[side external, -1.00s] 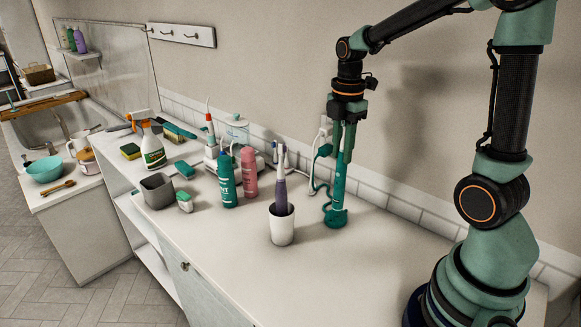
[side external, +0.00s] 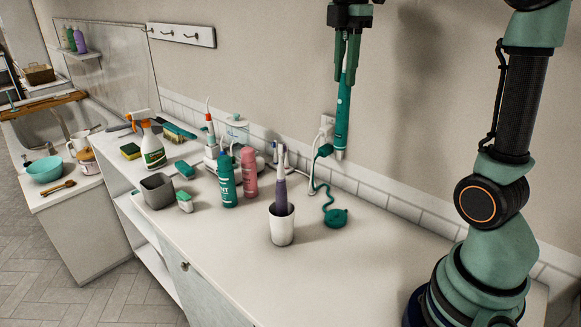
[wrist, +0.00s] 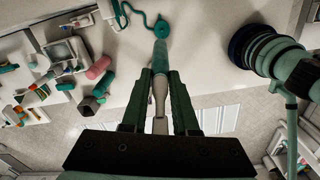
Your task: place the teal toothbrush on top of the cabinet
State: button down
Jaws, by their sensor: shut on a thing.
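The teal toothbrush (side external: 342,115) hangs upright in my gripper (side external: 347,62), its lower end clear above the counter. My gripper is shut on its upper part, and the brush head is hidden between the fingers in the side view. In the wrist view, the toothbrush (wrist: 160,58) extends away from between the fingers of my gripper (wrist: 159,85). The teal charging base (side external: 336,217) with its cord lies on the white cabinet top (side external: 330,270), below the toothbrush.
A white cup (side external: 282,228) holding a purple toothbrush (side external: 281,192) stands left of the base. A teal bottle (side external: 227,180) and a pink bottle (side external: 249,172) stand farther left. A grey bin (side external: 157,191) is near the front edge. The right front top is clear.

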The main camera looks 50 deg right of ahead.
jog(key=w+a+f+m, duration=0.4)
jog(key=w+a+m, duration=0.6)
jog(key=m, duration=0.2)
jog(key=s+a+r+n, duration=0.1)
jog(key=s+a+n, duration=0.1)
jog(key=a+n, duration=0.45)
jog(key=s+a+r+n, duration=0.2)
jog(key=a+n, duration=0.4)
jog(key=a, duration=0.1)
notch_tip(320, 180, down, 20)
jog(key=shift+w, duration=0.15)
jog(key=shift+f, duration=0.2)
jog(key=c, duration=0.7)
grip_release()
jog(key=shift+r, duration=0.1)
